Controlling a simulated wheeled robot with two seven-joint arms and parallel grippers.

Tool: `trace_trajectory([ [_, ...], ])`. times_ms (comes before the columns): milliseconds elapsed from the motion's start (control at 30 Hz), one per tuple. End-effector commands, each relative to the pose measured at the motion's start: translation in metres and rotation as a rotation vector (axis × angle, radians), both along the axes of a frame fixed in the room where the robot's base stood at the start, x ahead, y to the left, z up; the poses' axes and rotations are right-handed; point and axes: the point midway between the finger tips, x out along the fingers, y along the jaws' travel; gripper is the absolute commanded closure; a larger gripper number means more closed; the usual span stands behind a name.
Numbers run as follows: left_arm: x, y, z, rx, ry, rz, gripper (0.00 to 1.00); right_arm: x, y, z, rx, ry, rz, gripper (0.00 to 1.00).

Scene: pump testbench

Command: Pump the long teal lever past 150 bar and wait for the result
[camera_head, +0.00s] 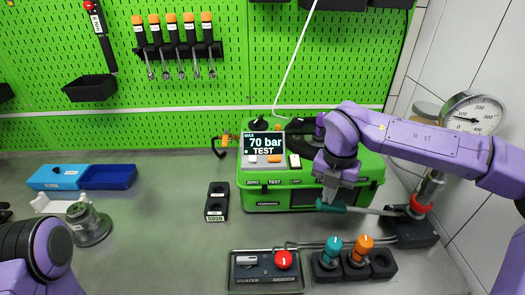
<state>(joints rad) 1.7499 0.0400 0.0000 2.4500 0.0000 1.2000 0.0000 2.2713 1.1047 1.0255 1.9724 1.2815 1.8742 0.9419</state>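The long teal lever (332,208) runs leftward from the pump (411,230) at the right, its metal rod nearly level and its teal grip at the left end. My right gripper (329,196) reaches down from above onto the teal grip and appears shut on it; the fingertips are partly hidden. The tester's display (264,143) reads "MAX 70 bar TEST" on the green case (262,190). The round gauge (472,114) stands above the pump, its needle pointing left on the low part of the scale. My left arm shows at the lower left; its gripper is out of frame.
A black box with a red button (284,260) lies at the front. Teal (333,246) and orange (362,244) knobs sit in a black holder near the lever. Blue trays (108,177) and a metal fitting (88,224) are at the left.

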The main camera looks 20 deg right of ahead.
Motion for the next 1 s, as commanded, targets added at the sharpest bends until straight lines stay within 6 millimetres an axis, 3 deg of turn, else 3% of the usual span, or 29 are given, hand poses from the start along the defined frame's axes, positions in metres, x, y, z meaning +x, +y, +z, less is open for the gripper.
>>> trace_trajectory([
  [1000, 0.000, 0.000, -0.047, 0.000, 0.000, 0.000, 1.00, 0.001, 0.007, -0.060, -0.001, 0.004, 0.000, 1.00],
])
